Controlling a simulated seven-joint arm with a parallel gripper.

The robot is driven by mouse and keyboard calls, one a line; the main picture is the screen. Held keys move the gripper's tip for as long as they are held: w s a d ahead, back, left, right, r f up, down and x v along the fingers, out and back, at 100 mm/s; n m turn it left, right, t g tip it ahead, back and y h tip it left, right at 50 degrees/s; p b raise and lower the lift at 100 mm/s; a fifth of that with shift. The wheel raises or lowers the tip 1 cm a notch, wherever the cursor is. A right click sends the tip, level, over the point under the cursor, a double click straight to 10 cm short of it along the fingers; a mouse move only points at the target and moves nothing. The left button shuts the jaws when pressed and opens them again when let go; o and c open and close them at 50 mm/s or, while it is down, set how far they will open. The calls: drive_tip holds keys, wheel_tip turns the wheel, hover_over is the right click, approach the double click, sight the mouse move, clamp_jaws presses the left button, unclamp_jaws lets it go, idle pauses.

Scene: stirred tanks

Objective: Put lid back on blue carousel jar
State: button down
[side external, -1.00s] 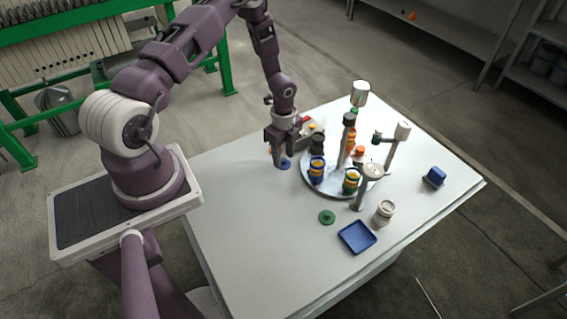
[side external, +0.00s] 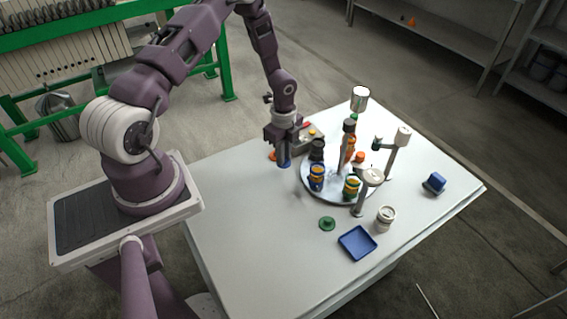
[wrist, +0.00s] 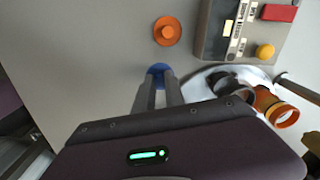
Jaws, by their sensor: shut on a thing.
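My gripper (side external: 284,158) is shut on the blue lid (side external: 285,163) and holds it a little above the table, left of the carousel. The lid's blue edge also shows between the fingertips in the wrist view (wrist: 158,68); the fingers hide most of it. The blue jar (side external: 316,184) stands upright at the left front of the round carousel plate (side external: 334,197), to the right of my gripper. An orange-yellow band shows near its top, and no lid is seen on it.
An orange lid (wrist: 167,31) and a control box (wrist: 216,31) lie beyond my gripper. A green-topped jar (side external: 351,187) and other jars share the carousel, with posts around it. A green lid (side external: 327,223), blue tray (side external: 344,237) and pale jar (side external: 385,218) are in front.

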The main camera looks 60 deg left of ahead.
wheel_tip(320, 180, up, 6)
drive_tip(key=shift+w+d, duration=0.1)
drive_tip(key=shift+w, duration=0.05)
drive_tip(key=w+d+r+m, duration=0.1)
drive_tip(key=w+d+r, duration=0.4)
drive_tip(key=d, duration=0.4)
drive_tip(key=shift+d+f, duration=0.15)
drive_tip(key=shift+f, duration=1.3)
drive_tip(key=shift+d+f, duration=0.15)
drive_tip(key=shift+f, duration=1.3)
drive_tip(key=shift+f, duration=0.15)
drive_tip(key=c, duration=0.8)
unclamp_jaws()
drive_tip(key=shift+c, duration=0.2)
